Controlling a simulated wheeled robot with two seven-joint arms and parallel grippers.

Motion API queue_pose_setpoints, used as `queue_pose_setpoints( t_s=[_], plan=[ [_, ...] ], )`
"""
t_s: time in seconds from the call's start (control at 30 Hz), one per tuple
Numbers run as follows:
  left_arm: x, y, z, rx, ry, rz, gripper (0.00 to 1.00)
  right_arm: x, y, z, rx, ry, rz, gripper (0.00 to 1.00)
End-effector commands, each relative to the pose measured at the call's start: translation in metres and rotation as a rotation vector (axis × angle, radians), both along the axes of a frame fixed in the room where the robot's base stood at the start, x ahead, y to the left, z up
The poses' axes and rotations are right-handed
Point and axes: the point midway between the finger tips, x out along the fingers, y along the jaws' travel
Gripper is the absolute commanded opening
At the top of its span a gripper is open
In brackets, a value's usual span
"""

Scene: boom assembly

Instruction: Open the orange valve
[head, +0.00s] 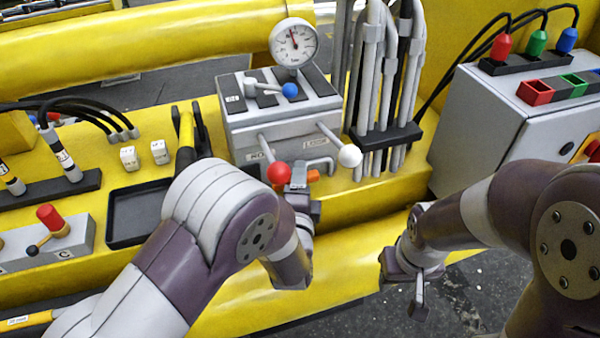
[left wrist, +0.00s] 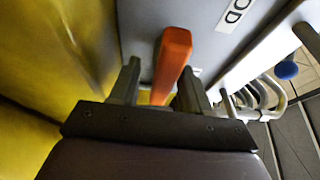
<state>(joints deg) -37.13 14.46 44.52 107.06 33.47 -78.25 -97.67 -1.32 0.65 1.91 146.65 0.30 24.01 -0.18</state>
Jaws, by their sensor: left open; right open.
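The orange valve handle (head: 313,176) sits low on the front of the grey control box (head: 280,125), partly hidden by my left gripper. My left gripper (head: 299,182) is right at it. In the left wrist view, the orange handle (left wrist: 174,60) stands between the two open fingers of the left gripper (left wrist: 158,82), with a gap visible on the right side; I cannot tell whether either finger touches it. My right gripper (head: 420,288) is open and empty, hanging above the dark floor, well to the right of the box.
A lever with a red ball (head: 278,172) and one with a white ball (head: 350,156) stick out close to the left gripper. A gauge (head: 293,43) stands behind the box. Grey pipes (head: 375,90) rise to its right. A grey cabinet (head: 480,130) stands further right.

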Motion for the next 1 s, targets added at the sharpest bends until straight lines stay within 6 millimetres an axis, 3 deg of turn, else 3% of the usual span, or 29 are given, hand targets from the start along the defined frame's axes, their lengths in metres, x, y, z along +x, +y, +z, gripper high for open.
queue_pose_setpoints(
  t_s=[0.27,0.43,0.77,1.0],
  plan=[
    [0.003,-0.001,0.000,0.000,-0.001,-0.001,0.47,0.000,0.000,0.001,0.000,0.000,0.000,0.43],
    [0.003,-0.001,0.000,0.000,-0.001,-0.001,0.00,0.000,0.000,0.001,0.000,0.000,0.000,0.43],
    [0.002,0.000,-0.002,-0.017,-0.006,-0.001,0.00,0.000,0.000,-0.004,0.000,0.000,0.000,0.43],
    [0.003,-0.001,-0.006,-0.120,-0.042,0.000,0.00,0.000,0.000,-0.029,0.000,0.000,0.000,0.43]
  ],
)
